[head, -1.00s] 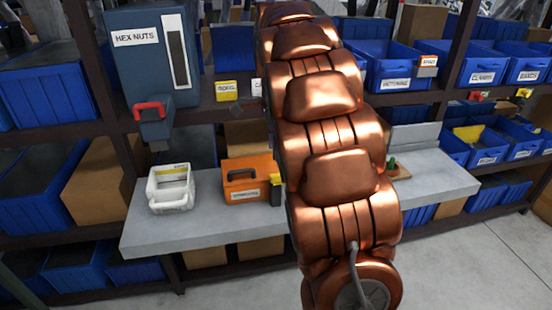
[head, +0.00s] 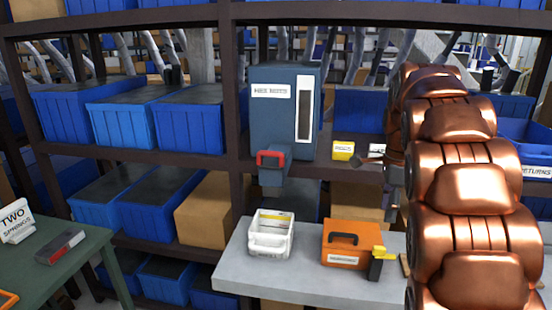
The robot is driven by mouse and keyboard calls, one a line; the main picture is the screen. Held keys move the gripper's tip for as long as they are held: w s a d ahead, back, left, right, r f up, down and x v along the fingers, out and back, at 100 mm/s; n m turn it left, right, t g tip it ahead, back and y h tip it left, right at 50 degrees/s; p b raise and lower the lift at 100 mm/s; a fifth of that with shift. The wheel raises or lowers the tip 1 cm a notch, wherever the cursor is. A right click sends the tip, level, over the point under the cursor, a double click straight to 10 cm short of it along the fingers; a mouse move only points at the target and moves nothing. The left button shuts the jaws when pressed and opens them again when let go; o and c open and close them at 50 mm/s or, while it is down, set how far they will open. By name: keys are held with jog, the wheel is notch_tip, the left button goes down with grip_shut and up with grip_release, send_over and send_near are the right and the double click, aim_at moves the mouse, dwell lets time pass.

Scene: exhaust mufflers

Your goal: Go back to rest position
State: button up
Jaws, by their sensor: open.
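My copper-coloured arm (head: 470,190) rises along the right side of the head view. At its left edge a grey end piece, which looks like my gripper (head: 395,200), hangs down above the grey bench (head: 235,272), partly hidden by the arm. The fingers are small and hard to make out; the gripper is open and I see nothing held in it.
A blue hex nuts dispenser (head: 285,130) with a red handle stands on the shelf. A white basket (head: 270,235) and an orange toolbox (head: 345,245) sit on the bench. A green table (head: 80,270) is at the lower left; shelves hold several blue bins (head: 125,120).

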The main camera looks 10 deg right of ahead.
jog(key=s+a+n+g+p, duration=0.1)
jog(key=s+a+n+p, duration=0.4)
jog(key=s+a+n, duration=0.75)
jog(key=s+a+f+n+p, duration=0.1)
jog(key=s+a+n, duration=0.3)
jog(key=s, duration=0.5)
jog(key=s+a+f+n+p, duration=0.2)
jog(key=s+n, duration=0.4)
jog(key=s, duration=0.3)
jog(key=shift+a+f+g, duration=0.4)
jog(key=shift+a+f, duration=0.45)
jog(key=shift+a, duration=0.3)
